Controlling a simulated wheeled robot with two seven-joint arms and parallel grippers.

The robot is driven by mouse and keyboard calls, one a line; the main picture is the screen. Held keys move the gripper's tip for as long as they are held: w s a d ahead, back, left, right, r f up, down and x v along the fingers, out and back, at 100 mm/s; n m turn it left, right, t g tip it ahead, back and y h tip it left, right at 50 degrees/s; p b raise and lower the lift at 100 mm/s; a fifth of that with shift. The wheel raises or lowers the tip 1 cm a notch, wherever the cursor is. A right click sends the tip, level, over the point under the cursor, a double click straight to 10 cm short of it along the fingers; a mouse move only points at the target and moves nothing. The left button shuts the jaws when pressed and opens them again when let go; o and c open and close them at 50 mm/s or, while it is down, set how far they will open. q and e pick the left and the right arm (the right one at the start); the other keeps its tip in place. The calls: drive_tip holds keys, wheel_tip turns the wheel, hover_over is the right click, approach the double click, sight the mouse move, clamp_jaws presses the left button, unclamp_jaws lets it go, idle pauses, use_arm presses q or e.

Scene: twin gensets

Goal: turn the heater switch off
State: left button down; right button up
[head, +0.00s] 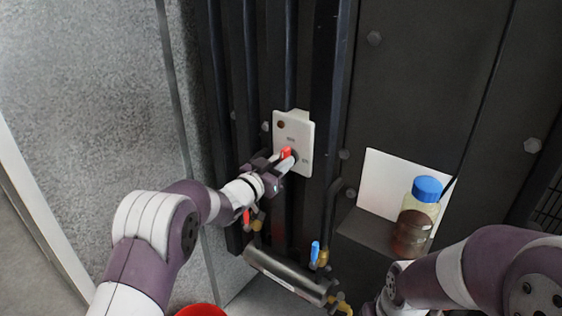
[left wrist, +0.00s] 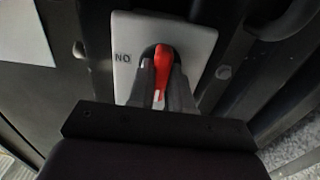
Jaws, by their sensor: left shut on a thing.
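The heater switch is a white plate (head: 293,135) with a red lever (head: 286,152), fixed on dark vertical pipes in the head view. My left gripper (head: 284,162) reaches the lever from the lower left and is shut on it. In the left wrist view the red lever (left wrist: 162,68) stands between the two grey fingers (left wrist: 160,85), in front of the white plate (left wrist: 190,38). Lettering shows on the plate to the left of the lever in that view. In the head view my right arm comes in at the lower right; its fingers are not visible.
A bottle with a blue cap (head: 427,189) stands on a small shelf (head: 368,231) to the right. A red round thing (head: 201,310) shows at the bottom edge.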

idle(0.3)
use_arm(q)
drive_tip(key=shift+r, duration=0.1)
drive_tip(key=c, duration=1)
unclamp_jaws()
drive_tip(key=shift+c, duration=0.2)
drive_tip(key=b+v, duration=0.3)
drive_tip(key=v, duration=0.9)
drive_tip(key=shift+s+a, duration=0.15)
drive_tip(key=shift+s, duration=0.1)
